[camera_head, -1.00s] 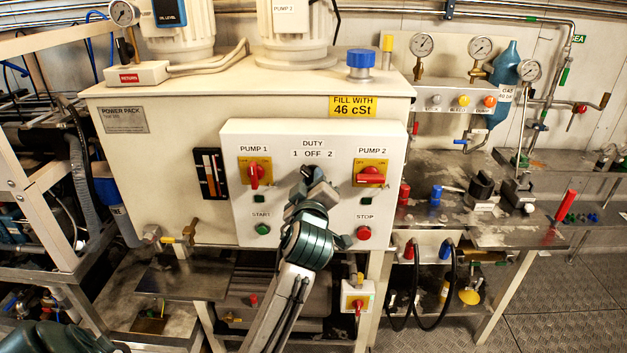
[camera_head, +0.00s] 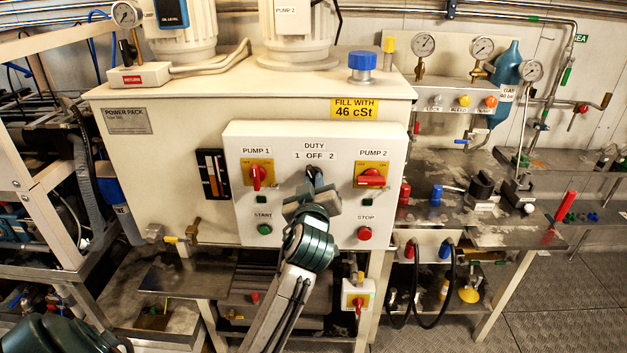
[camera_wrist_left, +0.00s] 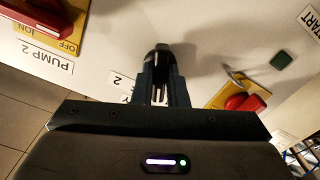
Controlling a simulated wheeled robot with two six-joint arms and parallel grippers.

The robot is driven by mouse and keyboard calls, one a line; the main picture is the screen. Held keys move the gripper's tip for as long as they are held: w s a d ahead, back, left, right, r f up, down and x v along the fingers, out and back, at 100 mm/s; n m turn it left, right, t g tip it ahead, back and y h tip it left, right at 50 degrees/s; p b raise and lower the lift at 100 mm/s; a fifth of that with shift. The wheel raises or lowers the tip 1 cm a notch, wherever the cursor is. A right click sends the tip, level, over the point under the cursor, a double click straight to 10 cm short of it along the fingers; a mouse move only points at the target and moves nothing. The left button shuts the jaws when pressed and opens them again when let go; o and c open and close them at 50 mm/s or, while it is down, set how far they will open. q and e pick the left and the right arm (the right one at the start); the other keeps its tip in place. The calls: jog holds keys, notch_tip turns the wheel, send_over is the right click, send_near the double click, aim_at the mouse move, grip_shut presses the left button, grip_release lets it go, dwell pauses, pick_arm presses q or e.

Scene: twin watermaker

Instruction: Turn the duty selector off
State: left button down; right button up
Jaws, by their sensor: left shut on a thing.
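The duty selector (camera_head: 313,173) is a small black knob under the label "DUTY 1 OFF 2" on the white control panel (camera_head: 335,222). My left gripper (camera_head: 314,187) reaches up to it from below and is shut on it. The gripper covers much of the knob, so its exact setting is hard to read. In the left wrist view the black selector (camera_wrist_left: 162,54) shows between the two dark fingers (camera_wrist_left: 159,72). The right gripper is not in view.
Red rotary switches for pump 1 (camera_head: 257,176) and pump 2 (camera_head: 371,178) flank the selector. A green start button (camera_head: 265,230) and red stop button (camera_head: 365,234) sit lower down. The panel projects from the cream power pack tank (camera_head: 170,120).

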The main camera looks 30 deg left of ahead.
pick_arm(q)
jog(key=shift+r+m+p, duration=0.15)
jog(key=shift+m+p, duration=0.8)
jog(key=shift+m, duration=1.25)
jog(key=c, duration=1.6)
grip_release()
jog(key=shift+o, duration=0.8)
jog(key=shift+w+a+f, duration=0.1)
jog(key=shift+w+f, duration=0.1)
jog(key=shift+s, duration=0.1)
jog(key=b+v, duration=0.3)
jog(key=v, duration=0.7)
jog(key=shift+s, duration=0.3)
